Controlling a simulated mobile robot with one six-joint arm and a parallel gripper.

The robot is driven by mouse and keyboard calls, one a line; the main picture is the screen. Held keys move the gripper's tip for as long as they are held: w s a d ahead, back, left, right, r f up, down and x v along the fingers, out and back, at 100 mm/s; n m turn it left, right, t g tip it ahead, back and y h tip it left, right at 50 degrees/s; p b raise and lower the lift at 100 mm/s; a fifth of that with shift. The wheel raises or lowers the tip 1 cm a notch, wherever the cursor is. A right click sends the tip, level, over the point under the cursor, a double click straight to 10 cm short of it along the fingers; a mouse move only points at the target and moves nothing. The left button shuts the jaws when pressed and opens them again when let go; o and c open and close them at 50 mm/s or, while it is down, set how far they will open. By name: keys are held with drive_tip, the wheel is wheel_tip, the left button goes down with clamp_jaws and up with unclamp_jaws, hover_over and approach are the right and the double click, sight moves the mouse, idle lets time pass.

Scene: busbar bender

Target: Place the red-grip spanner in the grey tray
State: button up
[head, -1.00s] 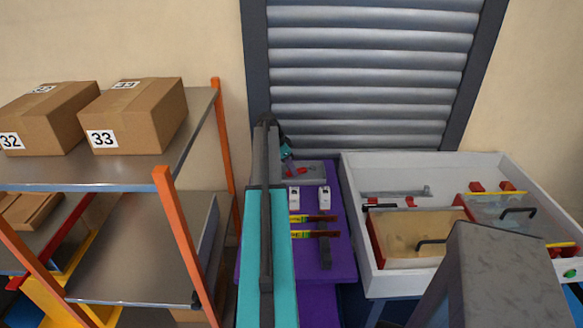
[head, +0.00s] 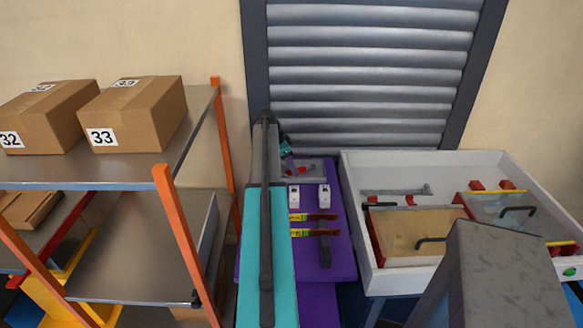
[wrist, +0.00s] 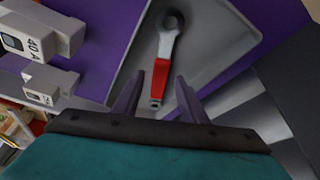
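The red-grip spanner (wrist: 164,73) lies in the grey tray (wrist: 218,35), its ring end pointing away from me in the wrist view. In the head view its red part (head: 302,170) shows small inside the tray (head: 318,168), at the back of the purple bench. My gripper (wrist: 160,78) is open, with one finger to each side of the red grip's near end. I see a gap between each finger and the grip; the height between them is hard to judge. In the head view my gripper (head: 289,164) is at the tray's left side, partly hidden by my arm.
Two white breakers (head: 308,196) and two yellow-and-red tools (head: 313,224) sit on the purple bench (head: 340,262) in front of the tray. A white-walled machine box (head: 355,215) stands close on the right. A metal shelf (head: 140,255) with orange posts is on the left.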

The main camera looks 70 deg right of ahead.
drive_tip(key=b+v, duration=0.2)
drive_tip(key=v, duration=0.9)
drive_tip(key=shift+w+r, duration=0.15)
drive_tip(key=shift+r, duration=0.15)
drive_tip(key=shift+a, duration=0.15)
